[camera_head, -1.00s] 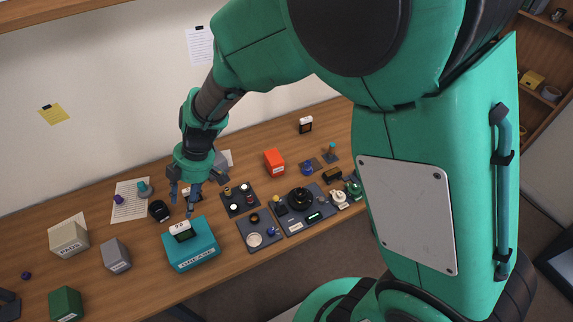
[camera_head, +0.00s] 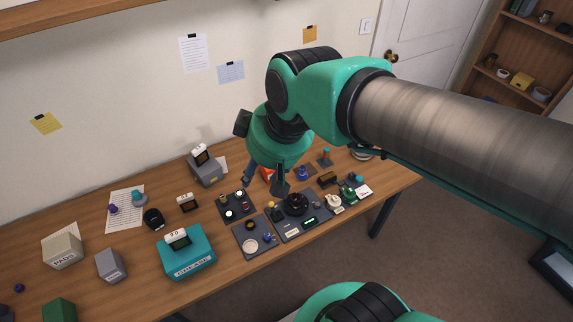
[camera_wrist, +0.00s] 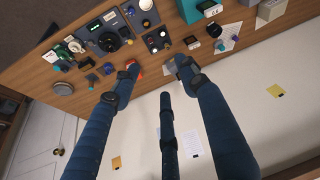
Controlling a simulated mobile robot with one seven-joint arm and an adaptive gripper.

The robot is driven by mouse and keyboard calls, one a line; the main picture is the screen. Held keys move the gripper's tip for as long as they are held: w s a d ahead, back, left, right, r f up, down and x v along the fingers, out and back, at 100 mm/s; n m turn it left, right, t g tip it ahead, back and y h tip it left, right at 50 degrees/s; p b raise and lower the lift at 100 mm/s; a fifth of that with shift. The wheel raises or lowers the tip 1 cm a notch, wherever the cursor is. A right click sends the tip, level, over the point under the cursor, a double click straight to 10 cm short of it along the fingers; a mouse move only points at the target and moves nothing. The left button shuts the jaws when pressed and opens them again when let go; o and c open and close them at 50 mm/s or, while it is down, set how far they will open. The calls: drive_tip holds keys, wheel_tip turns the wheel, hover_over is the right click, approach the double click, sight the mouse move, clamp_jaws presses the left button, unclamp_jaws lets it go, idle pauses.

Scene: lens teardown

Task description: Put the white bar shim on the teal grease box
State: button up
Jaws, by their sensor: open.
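The teal grease box (camera_head: 188,262) stands near the front edge of the bench, left of the middle. A small white bar (camera_head: 176,235), which looks like the bar shim, lies on its top against a dark, card-like piece. The teal box also shows at the top of the wrist view (camera_wrist: 189,12). My gripper (camera_head: 265,183) is open, well to the right of the teal box, above the bench near the orange box (camera_head: 267,174). In the wrist view its fingers (camera_wrist: 158,68) are spread with nothing between them.
A grey box (camera_head: 207,172) with a white-and-black piece on top stands at the back. A PADS box (camera_head: 62,252) and another grey box (camera_head: 110,266) stand left.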

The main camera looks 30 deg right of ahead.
drive_tip(key=s+d+r+m+t+h, duration=0.1)
drive_tip(key=s+d+r+m, duration=0.1)
drive_tip(key=s+d+m, duration=0.1)
drive_tip(key=shift+s+d+m, duration=0.4)
drive_tip(key=shift+s+d, duration=0.2)
drive_tip(key=shift+s, duration=0.45)
drive_tip(key=shift+f+b, duration=1)
drive_tip(key=shift+b, duration=0.05)
wheel_tip(320, 180, down, 12)
drive_tip(key=b, duration=1.2)
idle(3.9)
